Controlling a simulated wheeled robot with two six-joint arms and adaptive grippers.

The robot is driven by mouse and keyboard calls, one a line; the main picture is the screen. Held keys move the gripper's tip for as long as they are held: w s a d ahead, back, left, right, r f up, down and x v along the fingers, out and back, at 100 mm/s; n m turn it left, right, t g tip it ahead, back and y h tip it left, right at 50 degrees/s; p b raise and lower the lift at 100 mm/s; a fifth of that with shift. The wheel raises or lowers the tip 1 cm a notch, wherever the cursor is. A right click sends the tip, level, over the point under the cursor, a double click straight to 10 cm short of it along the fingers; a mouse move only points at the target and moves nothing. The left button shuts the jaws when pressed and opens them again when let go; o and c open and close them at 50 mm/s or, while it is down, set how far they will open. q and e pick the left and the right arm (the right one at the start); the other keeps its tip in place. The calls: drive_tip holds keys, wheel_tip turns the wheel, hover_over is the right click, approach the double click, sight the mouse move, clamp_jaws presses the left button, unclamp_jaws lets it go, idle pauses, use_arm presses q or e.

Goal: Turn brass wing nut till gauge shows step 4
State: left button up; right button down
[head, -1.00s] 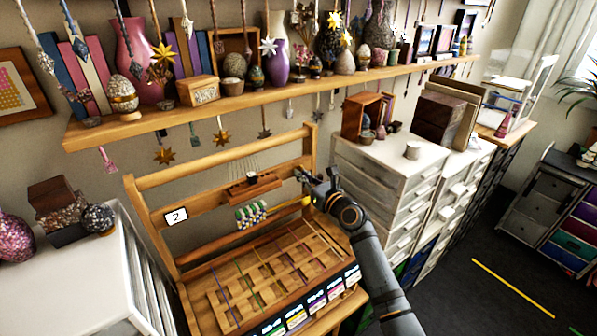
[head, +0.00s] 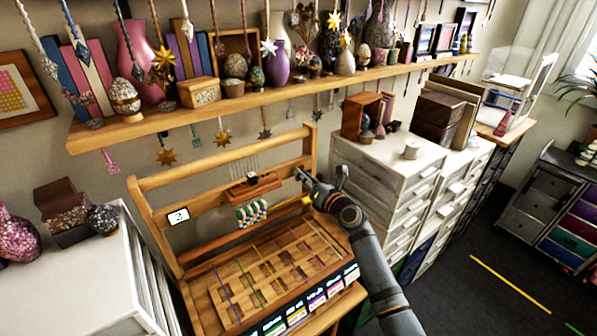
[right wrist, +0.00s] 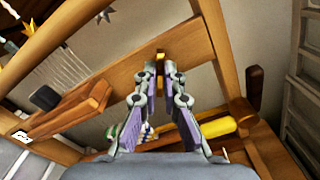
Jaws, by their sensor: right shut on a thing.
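The brass wing nut (right wrist: 160,57) shows as a small yellow piece on the wooden crossbar (right wrist: 125,80) in the right wrist view. My right gripper (right wrist: 160,69) is shut on it, one finger on each side, and the fingers hide most of it. In the head view my right gripper (head: 303,176) is at the right end of the loom's upper crossbar, and the nut cannot be made out there. The gauge (head: 178,216) is a small white plate on the frame's left side. Its digit is blurred; I cannot tell whether it reads 2 or 3. My left gripper is out of view.
A beaded strip (head: 252,212) hangs under a wooden block (head: 250,187) on the frame. A yellow handle (right wrist: 217,128) lies just below my right gripper. A shelf (head: 250,98) with hanging ornaments runs above. White drawers (head: 385,175) stand close on the right.

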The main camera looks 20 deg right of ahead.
drive_tip(key=m, duration=0.3)
idle(0.4)
drive_tip(key=c, duration=1.2)
unclamp_jaws()
drive_tip(key=shift+o, duration=0.2)
drive_tip(key=shift+s, duration=0.1)
drive_tip(key=shift+s+d, duration=0.2)
drive_tip(key=shift+s, duration=0.35)
